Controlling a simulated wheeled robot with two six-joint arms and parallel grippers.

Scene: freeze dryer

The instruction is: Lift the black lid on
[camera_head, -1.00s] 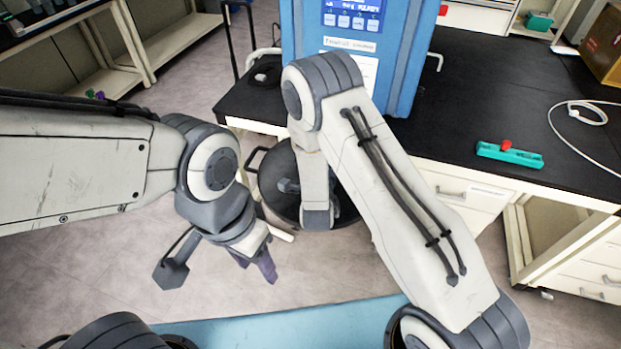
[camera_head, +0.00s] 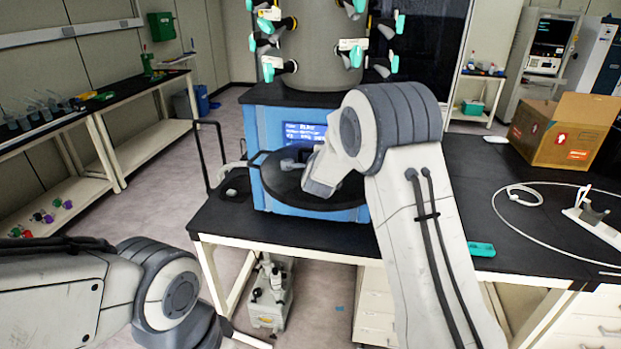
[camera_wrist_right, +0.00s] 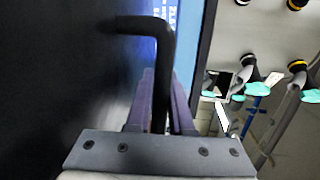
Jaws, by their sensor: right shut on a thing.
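The black lid (camera_head: 325,202) is a dark round disc held up in front of the blue freeze dryer (camera_head: 252,135), partly covering its front and display. My right gripper is shut on the lid's bent black handle (camera_wrist_right: 160,60); its purple fingers (camera_wrist_right: 160,105) lie on both sides of the bar in the right wrist view. The lid's dark face (camera_wrist_right: 60,80) fills the left of that view. In the head view my right arm hides the gripper's fingers and part of the lid. My left arm is at the lower left, its gripper out of view.
A grey drum (camera_head: 325,60) with several teal-tipped valves stands on top of the dryer. The black bench (camera_head: 480,200) holds a teal object (camera_head: 481,249), a white cable (camera_head: 540,222) and a cardboard box (camera_head: 560,130). A pump (camera_head: 268,297) sits below.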

